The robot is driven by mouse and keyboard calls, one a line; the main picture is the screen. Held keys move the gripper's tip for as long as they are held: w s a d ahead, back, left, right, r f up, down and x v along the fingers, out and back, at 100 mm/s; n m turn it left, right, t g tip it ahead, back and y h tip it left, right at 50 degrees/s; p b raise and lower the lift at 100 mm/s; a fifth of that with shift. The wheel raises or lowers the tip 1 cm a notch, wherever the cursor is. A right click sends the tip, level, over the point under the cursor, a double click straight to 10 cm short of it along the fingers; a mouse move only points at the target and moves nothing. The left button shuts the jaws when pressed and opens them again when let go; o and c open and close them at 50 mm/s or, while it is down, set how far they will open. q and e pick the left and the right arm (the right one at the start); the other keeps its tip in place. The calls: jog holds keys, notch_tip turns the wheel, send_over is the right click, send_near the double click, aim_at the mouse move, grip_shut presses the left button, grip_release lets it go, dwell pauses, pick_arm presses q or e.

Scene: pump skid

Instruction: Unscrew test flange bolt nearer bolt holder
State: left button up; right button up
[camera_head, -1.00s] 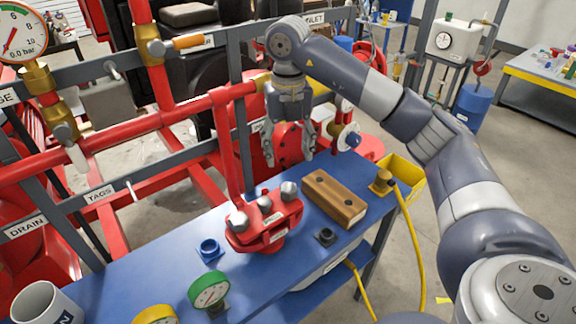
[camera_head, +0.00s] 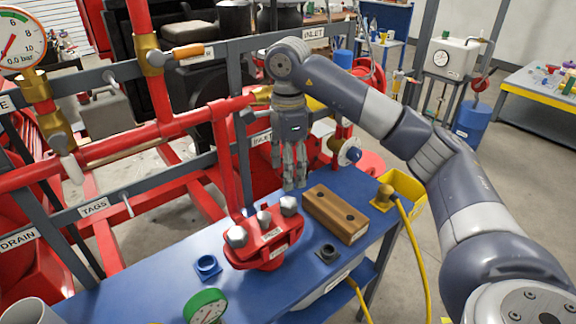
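The red test flange (camera_head: 258,252) stands on the blue bench with silver hex bolt heads on top. The bolt nearer the holder (camera_head: 289,204) is at its right end; another bolt (camera_head: 237,236) is at its left end. The bolt holder (camera_head: 335,214), a brown block with two dark holes, lies just right of the flange. My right gripper (camera_head: 289,186) points down, its fingertips just above or behind the nearer bolt in the picture; I cannot tell if they touch. Its fingers overlap in this view, so their opening is unclear. My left gripper is not in view.
A red pipe (camera_head: 223,160) rises behind the flange. A blue fitting (camera_head: 207,266), a black fitting (camera_head: 328,253) and a green gauge (camera_head: 206,307) sit on the bench (camera_head: 130,290). A yellow hose (camera_head: 409,240) hangs at the bench's right end.

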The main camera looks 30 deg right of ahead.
aim_at(288, 203)
notch_tip(288, 203, down, 10)
jog(key=shift+f+p, duration=0.15)
jog(key=shift+p, duration=0.75)
jog(key=c, duration=1.2)
jog(key=o, duration=0.6)
jog(key=c, duration=0.6)
